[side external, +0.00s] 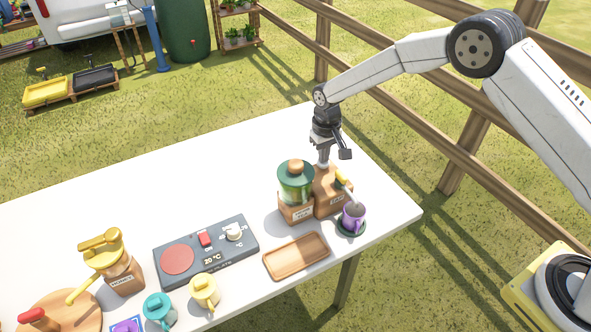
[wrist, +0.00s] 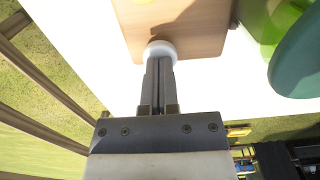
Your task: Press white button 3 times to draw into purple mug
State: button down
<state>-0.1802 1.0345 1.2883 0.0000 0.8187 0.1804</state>
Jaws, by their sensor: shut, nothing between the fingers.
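The wooden dispenser (side external: 328,199) with a yellow lever (side external: 341,178) stands near the table's right end. Its white button (wrist: 160,48) is on its top; a little of it shows under my fingers in the side view. The purple mug (side external: 351,222) stands on a dark green saucer (side external: 351,233) in front of the dispenser, at its right. My gripper (side external: 323,160) points down over the dispenser. In the wrist view my gripper (wrist: 160,62) is shut and empty, its fingertips at the white button, touching or very close. Whether the button is pressed down cannot be told.
A green-lidded jar (side external: 296,184) on a wooden base stands close at the dispenser's left. A wooden tray (side external: 297,256) lies in front. A hot plate (side external: 206,250), a yellow-topped honey dispenser (side external: 119,268), a teal mug (side external: 161,308) and a yellow mug (side external: 204,291) are farther left. The table's back is clear.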

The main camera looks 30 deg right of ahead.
jog(key=shift+f, duration=0.35)
jog(key=shift+r, duration=1.55)
jog(key=shift+f, duration=1.4)
dwell(2.5)
jog(key=shift+r, duration=1.4)
dwell(0.8)
